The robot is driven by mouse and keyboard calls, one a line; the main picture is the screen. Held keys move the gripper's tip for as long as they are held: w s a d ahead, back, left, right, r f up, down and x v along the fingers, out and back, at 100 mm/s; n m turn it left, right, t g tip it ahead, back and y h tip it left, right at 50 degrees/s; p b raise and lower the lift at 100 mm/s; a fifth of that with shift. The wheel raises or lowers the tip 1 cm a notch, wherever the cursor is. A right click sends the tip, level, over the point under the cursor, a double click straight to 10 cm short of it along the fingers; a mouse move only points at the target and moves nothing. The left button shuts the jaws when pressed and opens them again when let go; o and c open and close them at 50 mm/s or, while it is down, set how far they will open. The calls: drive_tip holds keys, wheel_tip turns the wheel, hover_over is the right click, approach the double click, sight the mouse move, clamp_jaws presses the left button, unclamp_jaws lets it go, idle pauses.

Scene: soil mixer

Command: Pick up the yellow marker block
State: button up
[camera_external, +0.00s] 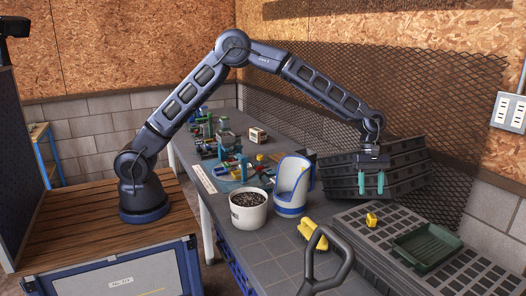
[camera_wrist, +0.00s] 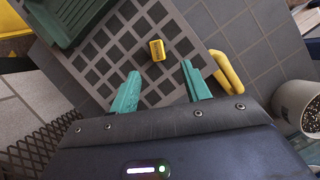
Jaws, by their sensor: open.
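The yellow marker block (camera_external: 371,219) is a small block on the dark grid tray (camera_external: 345,216) at the right of the bench. In the wrist view the block (camera_wrist: 157,50) lies on the grid, just beyond the fingertips and roughly between their lines. My gripper (camera_external: 371,187) points down above the tray, higher than the block and apart from it. Its two green fingers are spread with nothing between them, as the wrist view of the gripper (camera_wrist: 160,72) also shows.
A yellow curved object (camera_external: 313,233) lies left of the grid tray. A dark green tray (camera_external: 427,245) sits on the grid to the right. Stacked black crates (camera_external: 405,160) stand behind my gripper. A soil-filled pot (camera_external: 248,213), a blue-white container (camera_external: 291,190) and a black handle (camera_external: 330,255) are nearby.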

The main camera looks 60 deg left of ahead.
sight(372, 216)
drive_tip(key=x, duration=0.5)
drive_tip(key=shift+w+x, duration=0.2)
drive_tip(key=shift+x, duration=2.4)
drive_tip(key=shift+d, duration=0.1)
drive_tip(key=shift+c, duration=0.5)
clamp_jaws()
